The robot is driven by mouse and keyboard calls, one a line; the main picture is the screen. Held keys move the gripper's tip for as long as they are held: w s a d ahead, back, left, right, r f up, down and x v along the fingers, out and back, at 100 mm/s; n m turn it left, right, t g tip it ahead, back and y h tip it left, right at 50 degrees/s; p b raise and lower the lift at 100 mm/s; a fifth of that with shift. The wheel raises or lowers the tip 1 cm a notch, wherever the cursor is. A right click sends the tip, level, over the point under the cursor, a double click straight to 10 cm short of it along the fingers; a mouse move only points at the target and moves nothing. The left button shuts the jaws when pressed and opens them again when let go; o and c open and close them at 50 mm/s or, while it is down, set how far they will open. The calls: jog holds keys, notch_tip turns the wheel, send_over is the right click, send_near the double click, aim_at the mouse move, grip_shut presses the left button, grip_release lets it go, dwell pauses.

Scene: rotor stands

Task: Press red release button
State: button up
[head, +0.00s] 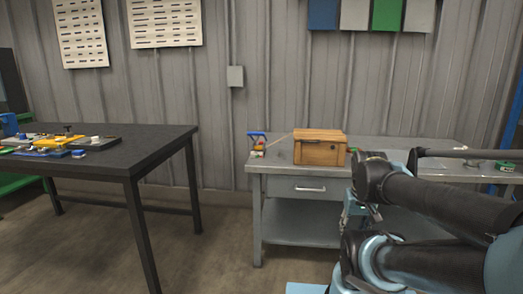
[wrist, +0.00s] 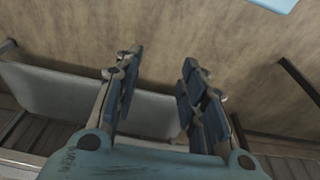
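I cannot make out a red release button for certain in either view. In the head view, a small device with a blue handle (head: 257,142) and red and yellow parts stands at the left end of the grey workbench (head: 285,166). It is too small to tell its parts. My gripper (wrist: 162,60) shows in the wrist view with its two fingers apart and nothing between them. It points down toward the brown floor, away from the device. In the head view my arm reaches in from the right, in front of the workbench.
A wooden box (head: 320,150) sits on the workbench beside the device. The workbench has a drawer (head: 308,188) and a lower shelf. A black table (head: 150,150) at the left holds several coloured parts (head: 60,146). Bare floor (head: 215,235) lies between the two.

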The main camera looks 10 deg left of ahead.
grip_shut()
dwell(1.1)
